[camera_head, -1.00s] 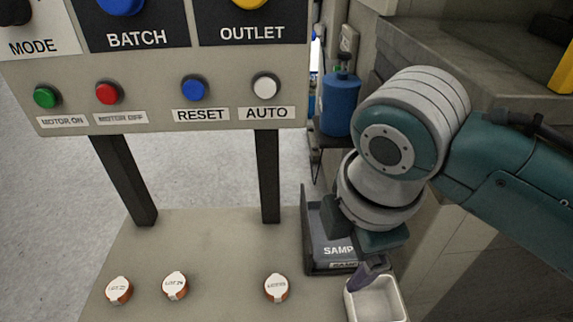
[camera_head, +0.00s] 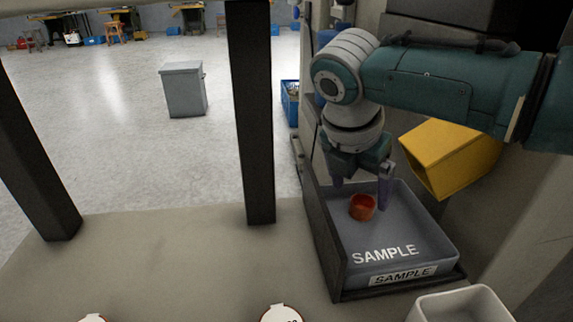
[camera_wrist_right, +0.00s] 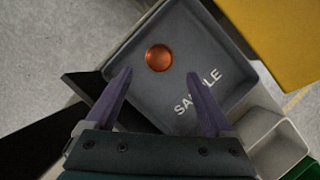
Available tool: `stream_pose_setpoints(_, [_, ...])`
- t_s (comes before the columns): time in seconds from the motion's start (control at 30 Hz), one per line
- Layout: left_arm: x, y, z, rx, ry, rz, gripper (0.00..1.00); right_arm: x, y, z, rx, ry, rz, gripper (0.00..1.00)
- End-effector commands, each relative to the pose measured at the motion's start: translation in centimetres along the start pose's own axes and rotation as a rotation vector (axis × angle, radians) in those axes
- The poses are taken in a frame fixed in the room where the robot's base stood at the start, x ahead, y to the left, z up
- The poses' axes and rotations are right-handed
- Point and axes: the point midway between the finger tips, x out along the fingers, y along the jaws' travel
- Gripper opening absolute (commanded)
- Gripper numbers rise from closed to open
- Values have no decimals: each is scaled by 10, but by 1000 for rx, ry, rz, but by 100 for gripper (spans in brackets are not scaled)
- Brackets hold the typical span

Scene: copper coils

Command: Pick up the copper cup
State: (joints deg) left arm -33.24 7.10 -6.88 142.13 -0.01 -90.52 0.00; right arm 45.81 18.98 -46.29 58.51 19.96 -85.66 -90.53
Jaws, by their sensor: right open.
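The copper cup (camera_head: 362,207) is small and orange-brown. It stands inside the grey tray marked SAMPLE (camera_head: 425,245), toward the back left of its floor. My right gripper (camera_head: 361,190) is above the tray with its two purple fingers pointing down, one to each side of the cup in the head view. In the right wrist view the cup (camera_wrist_right: 158,58) lies ahead of and between the open fingertips (camera_wrist_right: 159,75), and nothing is held. I cannot tell the exact height gap. My left gripper is not in view.
The tray sits in a dark frame (camera_head: 330,265). A white bin (camera_head: 460,306) stands in front of it, and a yellow box (camera_head: 450,155) is to its right. A dark post (camera_head: 252,110) rises left of the tray. Lidded round containers (camera_head: 281,314) show at the bottom edge.

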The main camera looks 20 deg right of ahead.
Motion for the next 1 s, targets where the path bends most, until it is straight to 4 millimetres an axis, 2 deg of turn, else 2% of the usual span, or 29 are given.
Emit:
stream_pose_setpoints(0.1, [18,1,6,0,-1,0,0,24,0,-1,4,1,-1,87])
stream_pose_setpoints(0.23, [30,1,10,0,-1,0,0,43,0,0,3,1,-1,87])
stream_pose_setpoints(0.33, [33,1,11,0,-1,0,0,48,1,1,2,1,1,87])
stream_pose_setpoints(0.57, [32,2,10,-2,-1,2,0,47,1,2,2,1,1,87])
stream_pose_setpoints(1.0, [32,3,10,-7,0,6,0,47,1,2,2,1,1,38])
